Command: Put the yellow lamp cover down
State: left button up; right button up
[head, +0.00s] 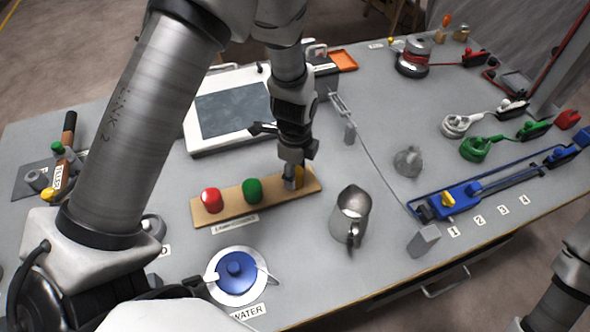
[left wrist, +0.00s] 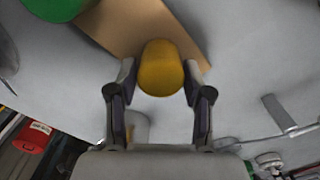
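The yellow lamp cover (head: 299,175) is at the right end of the wooden board (head: 231,207), partly hidden by my left gripper (head: 294,180) in the head view. In the left wrist view the yellow cover (left wrist: 161,68) is between the two fingertips of my left gripper (left wrist: 160,80), with a finger against each side. The gripper looks shut on it. The board's end lies below the cover; I cannot tell whether the cover touches it. A red cover (head: 211,199) and a green cover (head: 252,190) stand on the board to the left. My right gripper is out of view.
A metal pitcher (head: 350,215) stands right of the board. A white pot with a blue lid (head: 236,271) stands in front. A framed dark panel (head: 232,110) lies behind. A grey block (head: 424,240) and blue rail tool (head: 460,197) are farther right.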

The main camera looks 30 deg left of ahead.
pick_arm(q)
jog(key=shift+o, duration=0.7)
jog(key=shift+w, duration=0.1)
notch_tip(320, 180, up, 12)
jog(key=shift+r+b, duration=0.15)
jog(key=shift+b, duration=0.15)
jog(key=shift+r, duration=0.1)
